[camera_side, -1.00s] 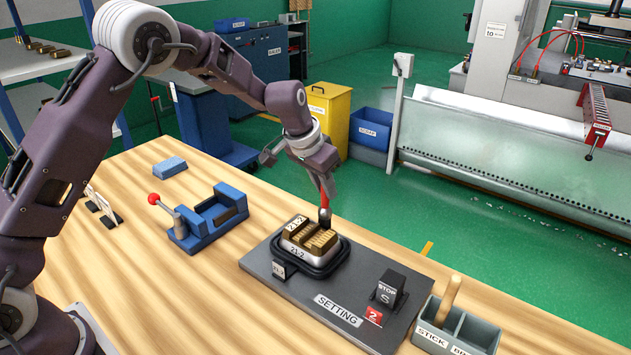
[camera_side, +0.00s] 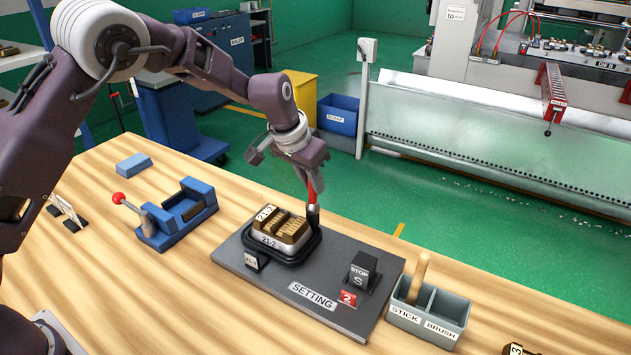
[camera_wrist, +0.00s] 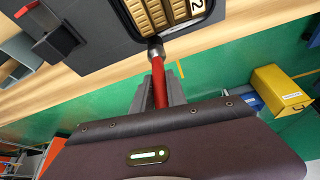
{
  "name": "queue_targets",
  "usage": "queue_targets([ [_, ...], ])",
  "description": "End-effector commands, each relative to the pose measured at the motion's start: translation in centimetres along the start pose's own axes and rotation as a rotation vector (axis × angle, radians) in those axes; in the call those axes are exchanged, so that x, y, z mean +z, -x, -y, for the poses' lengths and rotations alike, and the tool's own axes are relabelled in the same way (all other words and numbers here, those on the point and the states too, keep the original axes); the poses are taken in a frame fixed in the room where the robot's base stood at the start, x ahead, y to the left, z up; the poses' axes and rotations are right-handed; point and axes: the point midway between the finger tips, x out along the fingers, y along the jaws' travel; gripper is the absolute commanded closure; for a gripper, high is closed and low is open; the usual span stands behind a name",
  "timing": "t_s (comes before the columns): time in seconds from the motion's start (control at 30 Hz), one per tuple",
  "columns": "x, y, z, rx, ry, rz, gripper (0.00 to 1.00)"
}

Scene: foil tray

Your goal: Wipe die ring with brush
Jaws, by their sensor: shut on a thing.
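My gripper (camera_side: 314,180) is shut on the red handle of a brush (camera_side: 313,213), whose dark tip points down. The brush tip is at the far right edge of the die ring (camera_side: 290,247), a dark rim around the brass die block (camera_side: 285,226) marked 21-2. In the wrist view the brush (camera_wrist: 158,80) runs up from my gripper (camera_wrist: 158,95) to the edge of the die ring (camera_wrist: 130,27), close to the brass block (camera_wrist: 158,12). I cannot tell whether the bristles touch the rim.
The die ring stands on a dark SETTING plate (camera_side: 352,317) with a STOP block (camera_side: 361,271). A grey holder (camera_side: 428,315) at right has a wooden stick (camera_side: 418,279) in its STICK slot; its BRUSH slot looks empty. A blue fixture (camera_side: 178,218) with a red-knobbed lever stands left.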

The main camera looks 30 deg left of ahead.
Motion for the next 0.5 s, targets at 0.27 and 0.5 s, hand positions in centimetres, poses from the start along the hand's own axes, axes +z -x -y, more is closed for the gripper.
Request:
queue_targets([
  [0.27, 0.4, 0.1, 2.6, -0.001, 0.002, 0.0, 1.0],
  [0.5, 0.7, 0.3, 4.8, -0.001, 0.002, 0.0, 1.0],
])
